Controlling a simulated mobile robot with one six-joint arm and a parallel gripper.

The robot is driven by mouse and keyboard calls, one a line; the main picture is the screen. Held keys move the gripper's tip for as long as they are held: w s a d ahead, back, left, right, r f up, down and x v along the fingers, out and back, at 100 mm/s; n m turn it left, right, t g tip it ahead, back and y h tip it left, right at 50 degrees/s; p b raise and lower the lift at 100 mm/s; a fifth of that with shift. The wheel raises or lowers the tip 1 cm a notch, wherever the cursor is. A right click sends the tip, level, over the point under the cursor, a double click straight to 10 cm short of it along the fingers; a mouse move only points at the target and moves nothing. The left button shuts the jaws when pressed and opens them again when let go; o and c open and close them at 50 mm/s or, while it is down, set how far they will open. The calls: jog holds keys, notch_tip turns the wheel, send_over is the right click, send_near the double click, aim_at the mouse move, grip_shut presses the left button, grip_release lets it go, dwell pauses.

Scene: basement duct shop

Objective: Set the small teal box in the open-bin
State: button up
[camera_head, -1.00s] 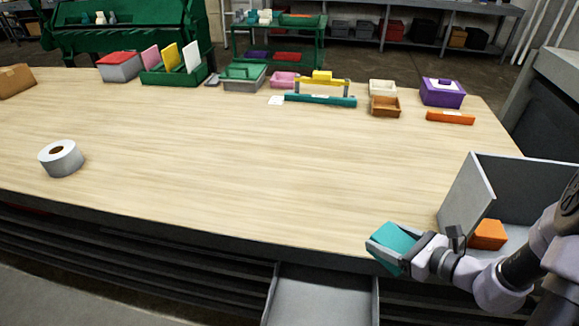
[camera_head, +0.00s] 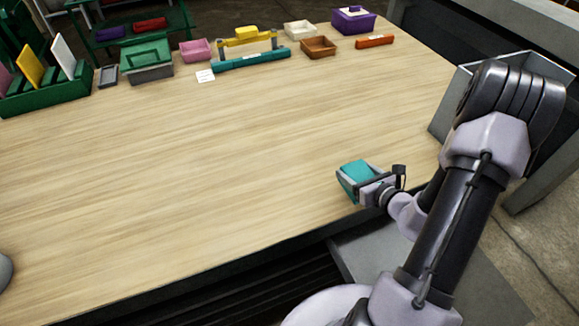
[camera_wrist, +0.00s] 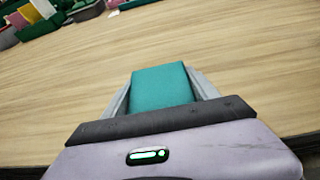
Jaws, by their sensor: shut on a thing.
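The small teal box (camera_head: 355,171) is held between the fingers of my gripper (camera_head: 362,182), above the near right part of the table. In the wrist view the teal box (camera_wrist: 162,88) sits between the two grey fingers, with its top face clear. A grey open-topped bin (camera_head: 446,108) stands at the right end of the table, to the right of my gripper. My arm covers much of this bin, and its inside is mostly hidden.
The wooden table (camera_head: 200,165) is clear in the middle. Along its far side are a green lidded box (camera_head: 146,58), a pink tray (camera_head: 195,50), a teal bar (camera_head: 250,59), a brown tray (camera_head: 318,46), a purple box (camera_head: 353,20) and an orange bar (camera_head: 375,41).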

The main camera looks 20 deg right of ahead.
jog(key=w+a+b, duration=0.1)
jog(key=w+a, duration=0.1)
jog(key=w, duration=0.2)
jog(key=w+a+f+b, duration=0.1)
jog(key=w+a, duration=0.1)
jog(key=w, duration=0.2)
jog(key=w+a+b, duration=0.1)
jog(key=w+a, duration=0.1)
jog(key=w, duration=0.3)
jog(key=shift+w+a+f, duration=0.1)
jog(key=shift+a+f, duration=0.15)
jog(key=shift+a, duration=0.1)
jog(key=shift+w+a, duration=0.3)
jog(key=shift+w, duration=0.2)
notch_tip(320, 180, down, 4)
jog(key=b, duration=0.2)
jog(key=shift+b, duration=0.4)
jog(key=shift+s+r, duration=0.1)
jog(key=shift+r, duration=0.15)
jog(key=shift+f, duration=0.25)
jog(key=o, duration=1.6)
jog(key=shift+r, duration=0.1)
